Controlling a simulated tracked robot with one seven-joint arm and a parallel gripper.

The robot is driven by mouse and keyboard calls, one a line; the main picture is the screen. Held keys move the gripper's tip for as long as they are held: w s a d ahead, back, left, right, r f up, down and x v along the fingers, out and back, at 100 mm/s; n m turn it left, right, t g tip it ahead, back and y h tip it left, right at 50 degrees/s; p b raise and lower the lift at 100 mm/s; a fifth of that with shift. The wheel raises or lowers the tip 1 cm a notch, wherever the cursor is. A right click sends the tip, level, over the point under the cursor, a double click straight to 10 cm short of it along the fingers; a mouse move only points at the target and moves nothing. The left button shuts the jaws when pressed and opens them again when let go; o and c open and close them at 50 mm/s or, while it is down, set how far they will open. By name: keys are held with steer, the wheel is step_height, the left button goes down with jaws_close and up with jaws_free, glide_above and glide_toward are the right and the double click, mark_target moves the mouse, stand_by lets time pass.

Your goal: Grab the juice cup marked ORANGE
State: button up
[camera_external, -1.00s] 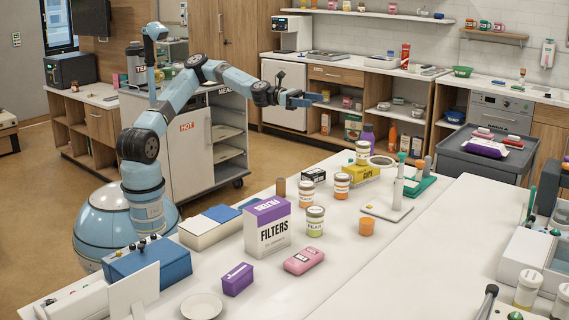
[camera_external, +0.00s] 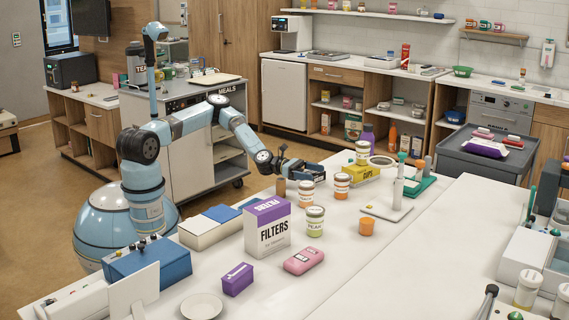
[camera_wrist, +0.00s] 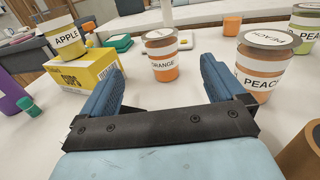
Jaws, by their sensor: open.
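The juice cup marked ORANGE (camera_wrist: 163,62) stands upright in the wrist view, straight ahead of my gripper. It has a clear body with orange contents, a white label and a pale lid. In the external view the same cup (camera_external: 342,187) stands on the white counter, to the right of my gripper (camera_external: 314,171). My gripper (camera_wrist: 158,80) is open and empty, its two blue fingers on either side of the line to the cup. The cup appears beyond the fingertips, apart from them.
A PEACH cup (camera_wrist: 262,68) stands close by the right finger. An APPLE cup (camera_wrist: 62,38) sits on a yellow box (camera_wrist: 82,76) at left. A PEAR cup (camera_external: 315,222) and FILTERS box (camera_external: 267,229) stand nearer the external camera. A brown cylinder (camera_external: 281,187) is beside my gripper.

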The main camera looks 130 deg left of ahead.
mark_target(342, 176)
steer(key=w, duration=0.3)
steer(key=w+a, duration=0.1)
steer(key=w, duration=0.3)
steer(key=shift+w+a, duration=0.2)
steer(key=shift+w+a+r, duration=0.1)
steer(key=shift+w+a, duration=0.05)
steer(key=shift+w, duration=0.7)
steer(key=shift+w+a+r, duration=0.1)
steer(key=shift+w+a, duration=0.05)
steer(key=shift+w, duration=0.75)
steer(key=shift+w+a+r, duration=0.1)
steer(key=shift+w+a, duration=0.05)
steer(key=shift+w, duration=0.7)
steer(key=shift+c, duration=0.2)
steer(key=c, duration=1.2)
